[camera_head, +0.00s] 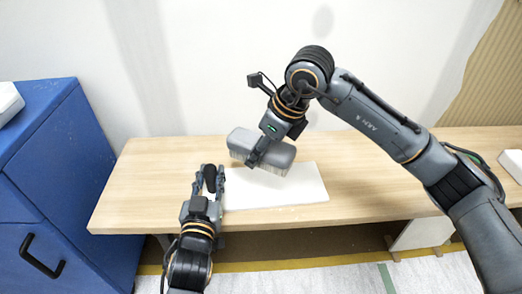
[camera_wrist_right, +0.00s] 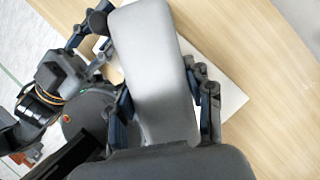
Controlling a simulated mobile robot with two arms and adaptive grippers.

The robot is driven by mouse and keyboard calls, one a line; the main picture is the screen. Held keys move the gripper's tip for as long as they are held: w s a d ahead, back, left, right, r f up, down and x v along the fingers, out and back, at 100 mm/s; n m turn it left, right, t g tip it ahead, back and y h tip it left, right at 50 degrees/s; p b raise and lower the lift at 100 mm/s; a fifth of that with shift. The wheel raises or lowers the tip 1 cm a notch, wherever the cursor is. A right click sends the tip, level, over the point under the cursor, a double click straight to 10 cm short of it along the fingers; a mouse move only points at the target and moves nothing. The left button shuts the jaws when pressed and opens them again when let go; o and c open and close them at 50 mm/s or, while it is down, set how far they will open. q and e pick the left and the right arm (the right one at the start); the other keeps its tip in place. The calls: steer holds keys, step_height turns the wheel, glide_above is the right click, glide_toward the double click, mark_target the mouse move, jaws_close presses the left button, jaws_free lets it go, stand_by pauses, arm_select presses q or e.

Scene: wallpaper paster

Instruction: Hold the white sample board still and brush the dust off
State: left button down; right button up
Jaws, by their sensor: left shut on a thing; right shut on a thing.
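The white sample board (camera_head: 295,190) lies flat on the wooden table near its front edge. My left gripper (camera_head: 209,180) is at the board's left end, its fingers shut on that edge. My right gripper (camera_head: 257,155) is shut on a grey brush (camera_head: 275,154) with pale bristles pointing down. The brush is over the back left part of the board; I cannot tell whether the bristles touch it. In the right wrist view the brush (camera_wrist_right: 155,70) lies between the fingers and hides much of the board (camera_wrist_right: 232,97). No dust can be made out.
The wooden table (camera_head: 145,185) is clear on the left and behind the board. A blue cabinet (camera_head: 60,150) stands at the left with a white object (camera_head: 8,100) on top. Another white object (camera_head: 512,162) is at the table's right end. A wall is behind.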

arm_select(q)
steer(key=shift+f, duration=0.35)
arm_select(e)
steer(key=c, duration=0.4)
arm_select(q)
steer(key=c, duration=1)
jaws_free()
arm_select(e)
steer(key=shift+f, duration=0.1)
arm_select(q)
steer(key=shift+r, duration=0.2)
steer(key=s, duration=0.8)
steer(key=s+a, duration=0.1)
steer(key=s, duration=0.3)
steer(key=shift+a, duration=0.1)
